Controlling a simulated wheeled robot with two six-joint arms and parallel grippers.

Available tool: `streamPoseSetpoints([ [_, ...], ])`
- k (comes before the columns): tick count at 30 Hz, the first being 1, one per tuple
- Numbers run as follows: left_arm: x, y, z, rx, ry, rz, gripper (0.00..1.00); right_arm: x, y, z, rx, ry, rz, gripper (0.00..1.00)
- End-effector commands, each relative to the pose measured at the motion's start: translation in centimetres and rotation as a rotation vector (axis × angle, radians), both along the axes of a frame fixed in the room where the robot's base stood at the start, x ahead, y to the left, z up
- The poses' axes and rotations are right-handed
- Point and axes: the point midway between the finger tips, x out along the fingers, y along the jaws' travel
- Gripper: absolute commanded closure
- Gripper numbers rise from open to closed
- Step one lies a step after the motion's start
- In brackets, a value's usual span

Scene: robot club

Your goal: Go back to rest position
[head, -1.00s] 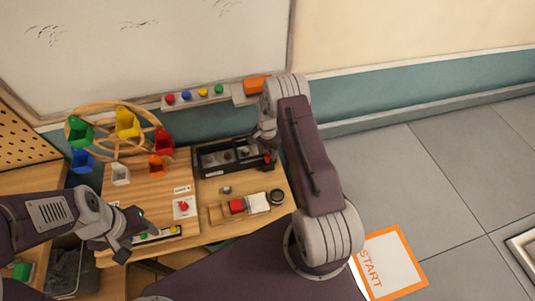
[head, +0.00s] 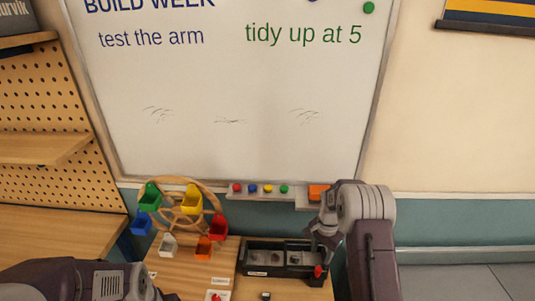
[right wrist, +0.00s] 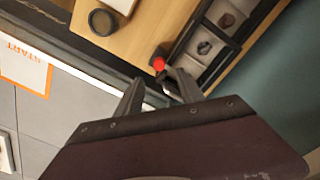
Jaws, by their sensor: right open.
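My right gripper (head: 325,238) is at the right end of the black tray (head: 285,245) in the head view, close to a red knob (head: 318,271). In the right wrist view its two fingers (right wrist: 158,88) are apart with nothing held between them. The red knob (right wrist: 158,64) shows just beyond the fingertips there; I cannot tell whether they touch it. My left arm's wrist (head: 110,284) is at the bottom left of the head view. The left gripper is mostly cut off by the lower edge, so its jaws cannot be read.
A wooden wheel (head: 172,186) with several coloured bins stands at the back left of the wooden table (head: 190,270). A whiteboard (head: 230,80) with a ledge of coloured magnets is behind. In the right wrist view, a dark round piece (right wrist: 103,21) lies near the table edge, with open floor beyond.

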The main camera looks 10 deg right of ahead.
Motion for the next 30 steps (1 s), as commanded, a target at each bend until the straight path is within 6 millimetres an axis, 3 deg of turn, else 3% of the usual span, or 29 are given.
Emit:
streamPoseSetpoints([
  [3,0.0,0.0,-0.5,0.000,0.000,0.000,0.45,2.2,1.6,3.6,-0.018,-0.084,0.045,0.55],
  [5,0.0,0.0,-0.9,0.000,0.000,0.000,0.45,1.9,3.4,6.4,-0.024,-0.122,0.082,0.55],
  [8,0.0,0.0,-1.5,0.000,0.000,0.000,0.45,-1.4,6.7,9.8,-0.024,-0.156,0.180,0.55],
  [10,0.0,0.0,-1.9,0.000,0.000,0.000,0.45,-4.9,8.8,11.2,-0.027,-0.170,0.301,0.55],
  [12,0.0,0.0,-2.1,0.000,0.000,0.000,0.45,-9.2,10.3,11.5,-0.031,-0.173,0.451,0.55],
  [15,0.0,0.0,-2.3,0.000,0.000,0.000,0.45,-14.9,11.3,10.5,-0.035,-0.151,0.658,0.55],
  [19,0.0,0.0,-2.1,0.000,0.000,0.000,0.45,-20.2,11.2,8.1,-0.022,-0.085,0.879,0.55],
  [23,0.0,0.0,-2.1,0.000,0.000,0.000,0.45,-19.6,11.2,8.1,-0.038,-0.103,0.996,0.55],
  [30,0.0,0.0,-2.1,0.000,0.000,0.000,0.45,-19.6,11.2,8.1,-0.038,-0.103,1.009,0.55],
])
